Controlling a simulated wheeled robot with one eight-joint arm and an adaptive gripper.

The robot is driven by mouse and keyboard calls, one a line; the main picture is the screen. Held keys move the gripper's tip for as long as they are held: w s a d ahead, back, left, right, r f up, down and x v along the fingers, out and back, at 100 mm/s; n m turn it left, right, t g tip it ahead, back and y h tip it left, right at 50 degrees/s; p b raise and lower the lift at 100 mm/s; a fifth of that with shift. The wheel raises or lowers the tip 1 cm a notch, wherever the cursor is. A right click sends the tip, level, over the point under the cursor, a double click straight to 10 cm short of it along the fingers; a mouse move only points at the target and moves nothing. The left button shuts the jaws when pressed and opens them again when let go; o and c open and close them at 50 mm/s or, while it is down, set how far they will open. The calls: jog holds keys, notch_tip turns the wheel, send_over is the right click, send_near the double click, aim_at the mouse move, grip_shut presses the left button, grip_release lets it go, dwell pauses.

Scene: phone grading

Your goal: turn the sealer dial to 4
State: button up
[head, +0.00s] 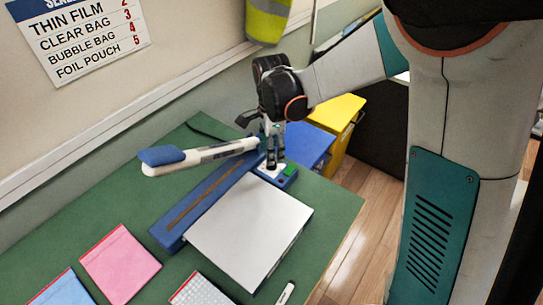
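The sealer is a long blue device (207,203) on the green table, with a white raised lever arm (205,154) ending in a blue handle. A white dial plate sits on the sealer's right end (289,180), beside a small green part. My gripper (272,165) points down right over this plate, its fingertips at or just above it. The gripper hides the dial, so its setting cannot be read. The fingers are too small and dark to tell whether they are open, shut or touching the dial.
A white box (250,228) lies against the sealer's front. Pink (120,263), blue (63,290) and grid-patterned (199,291) pouches and a white marker (285,294) lie on the green table (325,215). A wall sign (80,30) lists bag types with numbers. Blue and yellow bins (340,115) stand behind the table.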

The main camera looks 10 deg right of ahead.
jog(key=shift+r, duration=1.55)
jog(key=shift+s+d+r, duration=0.1)
jog(key=shift+r, duration=0.1)
jog(key=s+d+r+n+t, duration=0.3)
jog(key=s+d+r+n, duration=0.2)
jog(key=s+n, duration=0.3)
jog(key=s+d+r+n+t, duration=0.4)
jog(key=s+n, duration=0.4)
jog(key=s, duration=0.4)
jog(key=shift+d+r, duration=0.8)
jog(key=shift+d, duration=0.35)
jog(key=shift+c, duration=0.3)
